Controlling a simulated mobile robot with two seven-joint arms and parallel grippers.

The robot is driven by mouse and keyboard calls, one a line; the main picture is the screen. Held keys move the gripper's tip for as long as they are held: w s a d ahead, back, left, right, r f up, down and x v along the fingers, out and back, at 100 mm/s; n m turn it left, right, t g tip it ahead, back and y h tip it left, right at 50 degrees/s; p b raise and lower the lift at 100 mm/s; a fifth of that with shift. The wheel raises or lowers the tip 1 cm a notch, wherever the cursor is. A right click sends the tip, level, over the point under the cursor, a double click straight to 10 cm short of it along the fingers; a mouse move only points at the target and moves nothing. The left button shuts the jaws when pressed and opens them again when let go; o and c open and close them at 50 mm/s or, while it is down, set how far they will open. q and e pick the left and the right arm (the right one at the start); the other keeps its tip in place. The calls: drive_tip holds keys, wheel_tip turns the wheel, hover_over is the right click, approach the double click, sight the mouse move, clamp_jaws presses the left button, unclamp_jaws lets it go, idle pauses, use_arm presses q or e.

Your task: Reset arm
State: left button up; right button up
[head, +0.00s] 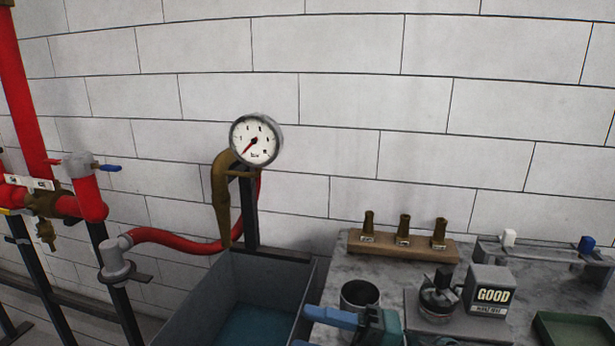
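Neither of my grippers can be made out in the head view, and no arm of mine is clearly visible. The task names no separate object.
A pressure gauge (256,140) stands on a post above a grey water tank (270,282). Red pipes (22,95) and a red hose (185,240) are at left. The grey bench (330,262) holds brass nozzles on a wooden block (385,246), a metal cup (359,296), a GOOD box (490,292), a green tray (570,330) and an unclear blue-and-teal object (345,318).

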drive_tip(key=d+f+m+t+h+p, duration=0.1)
drive_tip(key=d+f+m+t+h, duration=0.45)
drive_tip(key=m, duration=0.65)
drive_tip(key=d+f+m+t+h+p, duration=0.1)
drive_tip(key=d+f+m+t+h, duration=0.2)
drive_tip(key=f+m+t+h, duration=0.55)
drive_tip(key=s+d+f+m+g+h, duration=0.1)
drive_tip(key=s+d+f+m+g, duration=0.1)
drive_tip(key=s+f+m, duration=0.3)
drive_tip(key=s+d+f+m+g+h, duration=0.2)
drive_tip(key=s+f+m+g, duration=0.2)
drive_tip(key=s+f, duration=0.2)
drive_tip(key=shift+s+d+m, duration=0.25)
drive_tip(key=shift+s+m, duration=0.1)
drive_tip(key=shift+s, duration=0.05)
